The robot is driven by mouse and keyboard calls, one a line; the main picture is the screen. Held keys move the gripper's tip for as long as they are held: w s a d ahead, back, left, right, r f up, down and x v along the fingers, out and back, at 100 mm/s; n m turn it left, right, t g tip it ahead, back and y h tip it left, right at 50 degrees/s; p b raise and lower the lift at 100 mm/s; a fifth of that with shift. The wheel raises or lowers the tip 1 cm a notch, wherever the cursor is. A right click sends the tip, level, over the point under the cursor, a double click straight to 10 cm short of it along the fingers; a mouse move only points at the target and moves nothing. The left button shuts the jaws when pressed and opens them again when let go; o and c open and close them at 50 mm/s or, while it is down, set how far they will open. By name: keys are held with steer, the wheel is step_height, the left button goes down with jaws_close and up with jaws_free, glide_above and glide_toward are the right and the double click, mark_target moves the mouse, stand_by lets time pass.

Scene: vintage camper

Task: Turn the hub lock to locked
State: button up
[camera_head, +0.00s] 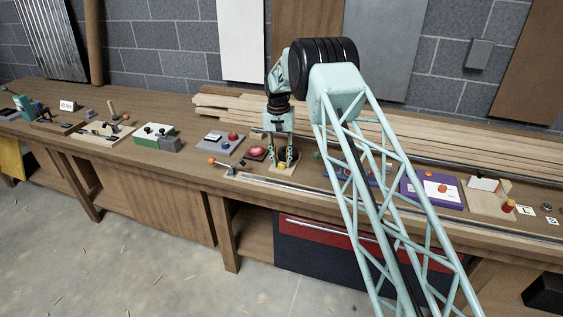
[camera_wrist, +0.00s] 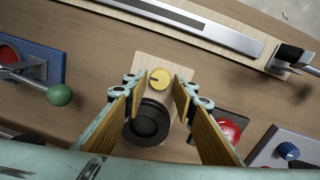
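The pointer line lies roughly sideways in the wrist view. My gripper (camera_wrist: 157,85) is open, one finger on each side of the knob and hub. No contact with either is clear. In the head view my gripper (camera_head: 280,158) points down over the same board (camera_head: 283,172) on the bench. No label for locked is readable.
A red round button (camera_wrist: 229,131) and a grey panel with a blue knob (camera_wrist: 288,151) lie to the right in the wrist view. A green-balled lever (camera_wrist: 59,95) is on the left. A metal rail (camera_wrist: 190,22) runs along the top. Lumber (camera_head: 420,142) lies behind on the bench.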

mark_target(280, 163)
step_height(280, 163, up, 11)
steer(key=shift+a, duration=0.3)
steer(key=shift+r, duration=0.1)
stand_by(0.6)
